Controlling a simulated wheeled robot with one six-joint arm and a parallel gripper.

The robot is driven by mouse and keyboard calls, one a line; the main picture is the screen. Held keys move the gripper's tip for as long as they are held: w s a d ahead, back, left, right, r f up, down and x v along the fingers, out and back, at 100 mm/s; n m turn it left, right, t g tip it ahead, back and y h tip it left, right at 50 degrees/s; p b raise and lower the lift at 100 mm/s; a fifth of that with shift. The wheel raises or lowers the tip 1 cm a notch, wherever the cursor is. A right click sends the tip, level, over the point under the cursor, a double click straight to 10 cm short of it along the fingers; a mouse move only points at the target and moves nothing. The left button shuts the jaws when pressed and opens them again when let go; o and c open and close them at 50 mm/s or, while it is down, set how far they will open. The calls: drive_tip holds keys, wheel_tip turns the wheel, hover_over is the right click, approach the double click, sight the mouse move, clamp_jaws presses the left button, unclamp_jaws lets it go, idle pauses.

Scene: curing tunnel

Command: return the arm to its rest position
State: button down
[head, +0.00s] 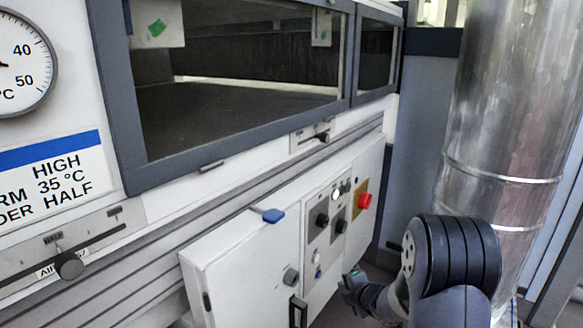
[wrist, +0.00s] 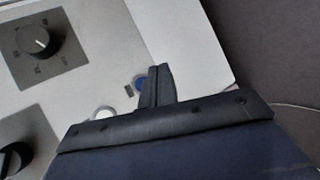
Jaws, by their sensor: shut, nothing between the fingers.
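My gripper (head: 352,280) is low in the head view, in front of the lower right part of the white control cabinet. My dark arm bends above it at the right and hides part of the scene behind. In the wrist view my gripper's dark fingers (wrist: 157,86) are together with nothing between them. They appear in front of the pale panel, close to a small blue button (wrist: 140,83). I cannot tell whether they touch the panel.
The control cabinet (head: 240,268) carries knobs, a lit white button and a red button (head: 364,201). A windowed tunnel (head: 240,80) runs above it. A large shiny metal duct (head: 505,120) stands at the right, behind my arm. A dial gauge (head: 20,62) is at the upper left.

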drive_tip(key=s+d, duration=0.2)
drive_tip(key=d, duration=0.1)
drive_tip(key=shift+s+d, duration=0.25)
